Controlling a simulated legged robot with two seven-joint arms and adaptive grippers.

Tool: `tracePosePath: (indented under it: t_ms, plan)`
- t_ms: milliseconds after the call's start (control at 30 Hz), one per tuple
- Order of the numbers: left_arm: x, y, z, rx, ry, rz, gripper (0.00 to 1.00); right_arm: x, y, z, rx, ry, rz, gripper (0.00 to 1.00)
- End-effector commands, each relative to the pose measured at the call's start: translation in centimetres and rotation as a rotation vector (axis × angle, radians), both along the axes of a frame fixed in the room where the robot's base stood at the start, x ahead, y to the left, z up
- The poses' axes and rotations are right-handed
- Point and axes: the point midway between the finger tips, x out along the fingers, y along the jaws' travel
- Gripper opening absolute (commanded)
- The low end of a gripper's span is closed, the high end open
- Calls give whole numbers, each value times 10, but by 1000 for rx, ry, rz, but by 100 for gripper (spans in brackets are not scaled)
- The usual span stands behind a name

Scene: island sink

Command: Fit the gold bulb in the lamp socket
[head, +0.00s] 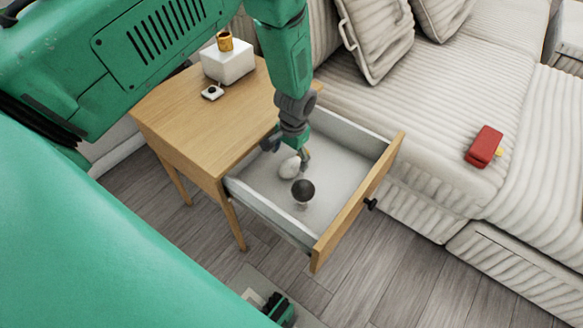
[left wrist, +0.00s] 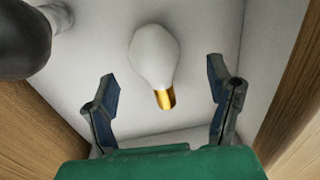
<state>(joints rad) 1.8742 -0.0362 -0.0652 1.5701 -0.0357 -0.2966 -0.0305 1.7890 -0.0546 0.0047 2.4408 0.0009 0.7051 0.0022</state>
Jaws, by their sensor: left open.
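The gold bulb (head: 289,168), white glass with a gold base, lies in the open drawer (head: 340,165) of the wooden side table. In the left wrist view the bulb (left wrist: 154,55) lies ahead, its gold base pointing toward my gripper. My left gripper (head: 287,154) is open above it; its fingertips (left wrist: 162,78) are on either side of the bulb's lower end, apart from it. The lamp socket appears to be the gold cylinder (head: 225,41) on a white block (head: 229,62) on the tabletop.
A dark bulb (head: 303,190) with a pale base lies close beside the gold one in the drawer. A small white piece with a black top (head: 212,92) is on the tabletop (head: 190,120). The sofa (head: 440,110) holds a red box (head: 484,147). Drawer walls surround my gripper.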

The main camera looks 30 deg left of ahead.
Motion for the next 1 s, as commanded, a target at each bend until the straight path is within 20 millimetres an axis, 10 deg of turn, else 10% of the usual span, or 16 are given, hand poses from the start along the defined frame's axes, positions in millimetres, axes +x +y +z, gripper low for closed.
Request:
tracePosePath:
  t_ms: [667,833,1000]
  plan:
    - [3,0,-52,0,-1,0,74,0,0,-25,0,0,0,0]
    - [3,0,-52,0,0,0,21,0,0,-25,0,-1,0,0]
    - [3,0,-52,0,-1,0,21,0,0,-25,0,-1,0,0]
